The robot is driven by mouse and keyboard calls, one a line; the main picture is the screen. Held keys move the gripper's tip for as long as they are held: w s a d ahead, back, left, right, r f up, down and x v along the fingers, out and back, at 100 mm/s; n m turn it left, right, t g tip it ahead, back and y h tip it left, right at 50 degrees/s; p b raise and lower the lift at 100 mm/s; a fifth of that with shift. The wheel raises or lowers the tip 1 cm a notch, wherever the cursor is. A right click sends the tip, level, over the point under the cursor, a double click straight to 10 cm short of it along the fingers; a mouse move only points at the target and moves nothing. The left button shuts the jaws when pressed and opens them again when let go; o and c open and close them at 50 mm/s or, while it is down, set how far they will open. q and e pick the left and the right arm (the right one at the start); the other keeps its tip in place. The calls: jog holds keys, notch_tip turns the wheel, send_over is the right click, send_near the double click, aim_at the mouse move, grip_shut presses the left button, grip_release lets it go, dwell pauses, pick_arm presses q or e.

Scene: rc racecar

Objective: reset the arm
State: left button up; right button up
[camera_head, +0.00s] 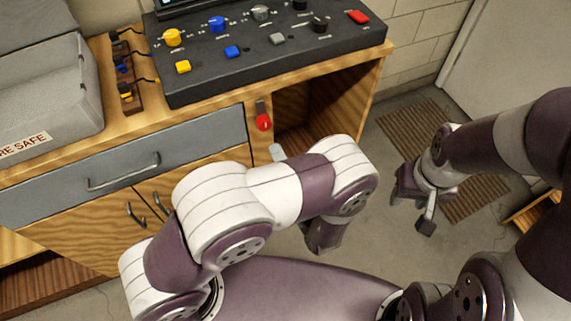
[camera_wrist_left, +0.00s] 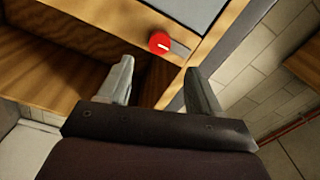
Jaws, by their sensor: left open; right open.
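My left arm (camera_head: 265,192) reaches across the middle of the head view, bent over in front of the wooden bench. Most of my left gripper (camera_head: 277,153) is hidden behind that arm; only a pale fingertip shows, just below the red switch knob (camera_head: 263,122). In the left wrist view, the left gripper (camera_wrist_left: 157,72) has its two grey fingers apart with nothing between them. The red knob (camera_wrist_left: 160,43) is beyond the fingertips, apart from them. My right gripper (camera_head: 425,205) hangs open and empty over the floor at the right.
A control panel (camera_head: 345,42) with coloured knobs and buttons stands on the bench (camera_head: 215,95). A grey case (camera_head: 45,85) is at the left. The bench has a drawer (camera_head: 125,165) and an open compartment (camera_head: 335,100). A brown mat (camera_head: 400,125) lies on the floor.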

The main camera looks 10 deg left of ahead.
pick_arm(q)
jog(key=shift+v, duration=1.15)
